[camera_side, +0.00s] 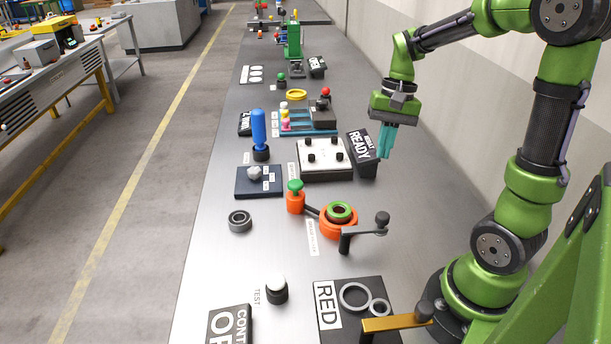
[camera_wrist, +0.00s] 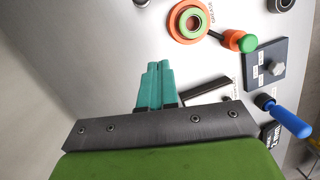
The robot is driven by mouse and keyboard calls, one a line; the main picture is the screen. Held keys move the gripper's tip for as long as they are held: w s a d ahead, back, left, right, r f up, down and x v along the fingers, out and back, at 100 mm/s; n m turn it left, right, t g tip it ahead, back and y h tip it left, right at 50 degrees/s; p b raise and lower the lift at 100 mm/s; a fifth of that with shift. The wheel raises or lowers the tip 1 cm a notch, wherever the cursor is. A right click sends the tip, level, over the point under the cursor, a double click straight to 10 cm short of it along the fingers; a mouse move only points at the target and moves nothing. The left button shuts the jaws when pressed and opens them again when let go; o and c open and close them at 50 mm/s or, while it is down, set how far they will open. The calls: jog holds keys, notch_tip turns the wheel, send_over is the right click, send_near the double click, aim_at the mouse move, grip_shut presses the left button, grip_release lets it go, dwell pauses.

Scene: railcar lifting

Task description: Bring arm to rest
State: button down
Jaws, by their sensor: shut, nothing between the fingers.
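My gripper (camera_side: 386,155) hangs above the bench at the right side, its teal fingers pointing down. It is shut and empty, beside the black READY sign (camera_side: 362,150) in the side view. I cannot tell its exact height over the bench. In the wrist view the teal fingers (camera_wrist: 158,66) lie together with nothing between them, over bare grey metal. My green arm reaches in from the right, bent at the elbow.
A control box (camera_side: 324,158) stands left of the READY sign. The orange ring station (camera_side: 339,219), a crank handle (camera_side: 365,232) and a blue-handled tool (camera_side: 259,130) stand nearby. A bearing (camera_side: 240,220) lies on the bench (camera_side: 215,270). The wall (camera_side: 450,110) runs along the right.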

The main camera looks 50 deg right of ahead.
jog(key=s+a+r+n+t, duration=0.2)
jog(key=a+r+n+t, duration=0.1)
jog(key=a, duration=0.4)
jog(key=s+a+r+n+t, duration=0.2)
jog(key=a+r+n+t, duration=0.1)
jog(key=a, duration=0.5)
jog(key=shift+a+r+n+t, duration=0.15)
jog(key=shift+n+t, duration=0.45)
